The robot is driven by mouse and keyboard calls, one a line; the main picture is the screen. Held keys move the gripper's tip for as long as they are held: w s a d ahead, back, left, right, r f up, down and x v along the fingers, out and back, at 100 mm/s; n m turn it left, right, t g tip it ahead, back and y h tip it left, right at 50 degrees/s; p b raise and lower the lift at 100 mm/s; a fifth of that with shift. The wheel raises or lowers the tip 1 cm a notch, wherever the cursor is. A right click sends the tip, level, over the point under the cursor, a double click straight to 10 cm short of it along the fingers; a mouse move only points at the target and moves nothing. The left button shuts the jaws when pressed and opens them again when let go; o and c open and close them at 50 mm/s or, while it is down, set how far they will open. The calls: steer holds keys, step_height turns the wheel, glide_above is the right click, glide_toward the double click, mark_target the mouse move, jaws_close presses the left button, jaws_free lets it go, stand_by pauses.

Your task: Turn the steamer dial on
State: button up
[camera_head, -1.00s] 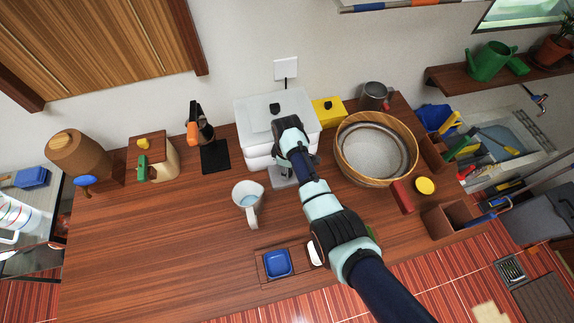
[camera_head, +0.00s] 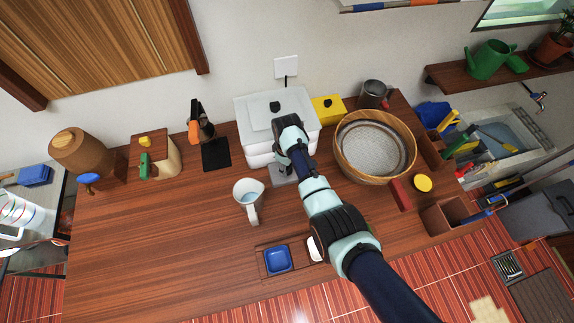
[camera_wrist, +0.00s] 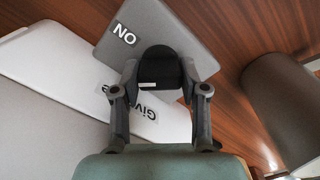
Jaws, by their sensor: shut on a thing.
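The steamer (camera_head: 262,122) is a white stacked box with a black lid knob, at the back middle of the counter in the head view. Its grey base plate (camera_head: 282,180) sticks out at the front; in the wrist view this plate (camera_wrist: 172,28) carries an "ON" label. A black round dial (camera_wrist: 161,72) sits on the plate. My gripper (camera_wrist: 160,92) is shut on the dial, with one finger on each side. In the head view my gripper (camera_head: 284,171) reaches down in front of the steamer, and the arm hides the dial.
A white pitcher (camera_head: 240,188) stands close to the left of my arm. A wooden-rimmed round tub (camera_head: 347,158) stands close on the right. A blue dish (camera_head: 277,260) lies at the counter's front edge.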

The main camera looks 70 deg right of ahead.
steer(key=o, duration=0.9)
steer(key=shift+c, duration=0.2)
step_height(320, 180, up, 12)
steer(key=shift+o, duration=1.4)
step_height(320, 180, down, 6)
steer(key=s+t+b, duration=0.2)
steer(key=t+b, duration=0.1)
steer(key=b, duration=0.5)
steer(key=shift+s+r, duration=0.2)
steer(key=shift+t+h, duration=0.3)
steer(key=shift+t, duration=0.4)
steer(key=b+x, duration=0.3)
steer(key=x, duration=0.3)
steer(key=shift+w+a+f+b, duration=0.1)
steer(key=shift+a+f+b, duration=0.05)
steer(key=shift+f+b, duration=0.2)
